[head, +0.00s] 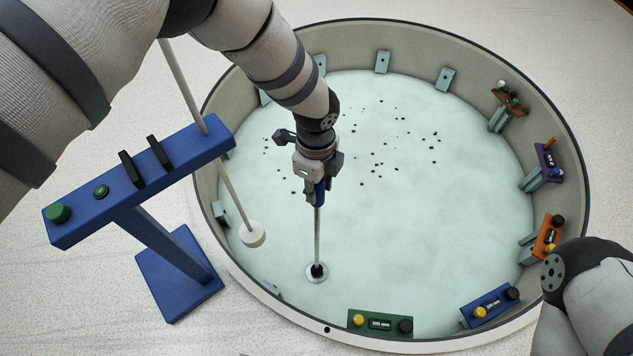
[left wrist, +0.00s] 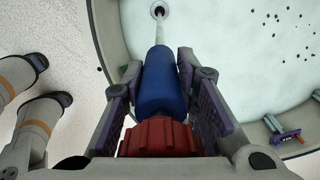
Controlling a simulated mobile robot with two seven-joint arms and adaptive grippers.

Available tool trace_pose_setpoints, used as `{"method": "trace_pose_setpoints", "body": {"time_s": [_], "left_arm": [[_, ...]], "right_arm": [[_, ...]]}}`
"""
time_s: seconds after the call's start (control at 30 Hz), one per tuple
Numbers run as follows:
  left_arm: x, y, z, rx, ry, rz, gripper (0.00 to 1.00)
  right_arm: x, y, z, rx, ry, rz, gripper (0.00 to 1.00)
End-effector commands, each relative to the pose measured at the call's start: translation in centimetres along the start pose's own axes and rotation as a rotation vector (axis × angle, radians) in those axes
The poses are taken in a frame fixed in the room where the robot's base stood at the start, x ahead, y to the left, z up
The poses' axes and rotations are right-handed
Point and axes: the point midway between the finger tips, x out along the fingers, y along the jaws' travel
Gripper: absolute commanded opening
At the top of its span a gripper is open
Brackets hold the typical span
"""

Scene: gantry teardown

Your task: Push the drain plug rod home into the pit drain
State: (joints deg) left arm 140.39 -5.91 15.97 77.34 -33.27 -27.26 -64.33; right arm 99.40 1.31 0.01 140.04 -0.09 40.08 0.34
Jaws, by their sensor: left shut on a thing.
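The drain plug rod (head: 317,238) is a thin grey rod standing nearly upright in the pit. Its lower end meets the dark middle of the pit drain (head: 310,275), a pale metal ring in the floor; how deep it sits I cannot tell. My left gripper (head: 317,185) is shut on the rod's blue handle, above the drain. In the left wrist view the blue handle (left wrist: 160,85) lies between the fingers, with a red ribbed part (left wrist: 158,136) nearest the camera. The drain (left wrist: 158,11) shows at the top there. My right gripper is out of view.
The round pit wall (head: 480,75) carries coloured modules, among them a green one (head: 380,323) and an orange one (head: 547,238). A blue stand (head: 145,180) with a white-ended rod (head: 253,234) is at left. Dark specks lie on the pale floor.

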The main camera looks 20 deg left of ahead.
Motion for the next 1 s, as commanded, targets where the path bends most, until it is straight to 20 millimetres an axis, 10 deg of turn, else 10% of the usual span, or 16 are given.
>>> {"method": "trace_pose_setpoints", "body": {"time_s": [0.23, 0.27, 0.37, 0.73, 1.0], "left_arm": [[0.7, -0.1, 0.0, -0.001, 0.001, -0.002, 0.00], [0.8, -0.1, 0.0, -0.001, 0.001, -0.002, 0.29], [0.7, -0.1, 0.0, -0.001, 0.001, -0.002, 0.50], [-0.2, -0.1, 0.0, -0.002, 0.000, -0.003, 0.50], [-7.2, -0.1, 0.1, -0.001, 0.000, -0.005, 0.50]], "right_arm": [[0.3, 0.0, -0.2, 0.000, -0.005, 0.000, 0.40], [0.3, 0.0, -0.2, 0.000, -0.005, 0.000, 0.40], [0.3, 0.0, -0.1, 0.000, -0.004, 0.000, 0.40], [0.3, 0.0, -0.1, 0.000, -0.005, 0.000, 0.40], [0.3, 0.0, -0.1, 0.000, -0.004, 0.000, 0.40]]}}
